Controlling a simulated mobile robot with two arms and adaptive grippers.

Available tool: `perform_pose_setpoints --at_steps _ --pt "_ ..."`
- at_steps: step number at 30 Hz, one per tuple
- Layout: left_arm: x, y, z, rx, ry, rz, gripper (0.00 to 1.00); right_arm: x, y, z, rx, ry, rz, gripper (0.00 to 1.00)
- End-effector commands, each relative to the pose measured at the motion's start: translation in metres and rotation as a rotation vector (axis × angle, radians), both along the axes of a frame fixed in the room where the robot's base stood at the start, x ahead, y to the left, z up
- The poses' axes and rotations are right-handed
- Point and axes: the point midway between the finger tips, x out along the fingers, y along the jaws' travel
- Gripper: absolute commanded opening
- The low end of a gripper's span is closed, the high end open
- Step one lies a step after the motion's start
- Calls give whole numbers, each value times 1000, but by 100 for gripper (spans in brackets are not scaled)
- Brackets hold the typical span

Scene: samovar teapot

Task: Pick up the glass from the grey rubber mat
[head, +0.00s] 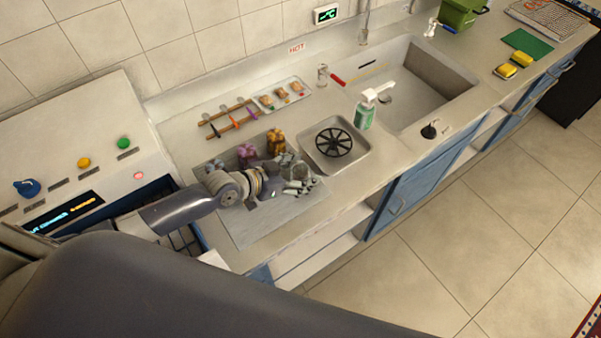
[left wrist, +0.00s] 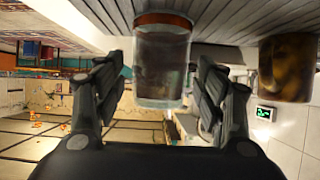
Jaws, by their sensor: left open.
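The grey rubber mat (head: 262,228) lies on the counter beside the white machine. A clear glass (head: 287,163) stands on it, partly hidden by my left gripper (head: 294,187) in the head view. The left wrist view looks upside down, with the ribbed mat (left wrist: 225,18) at the top. There the glass (left wrist: 162,65) shows between the two fingers of my open left gripper (left wrist: 160,75), with a gap on each side. A reddish band shows at its mat end. My right gripper is not in view.
An amber vessel (head: 276,141) and a purple one (head: 247,153) stand close behind the glass; the amber one also shows in the wrist view (left wrist: 288,68). The mat's front part is clear.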

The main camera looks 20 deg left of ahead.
Motion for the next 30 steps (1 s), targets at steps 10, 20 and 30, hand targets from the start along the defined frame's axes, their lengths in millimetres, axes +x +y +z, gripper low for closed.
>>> perform_pose_setpoints --at_steps 10,20,30 --pt "0 0 0 0 0 0 16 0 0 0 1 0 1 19" --pt "0 0 6 -2 -2 -1 16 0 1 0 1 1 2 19" --pt "0 0 65 -1 -5 -2 16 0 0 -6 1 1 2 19"
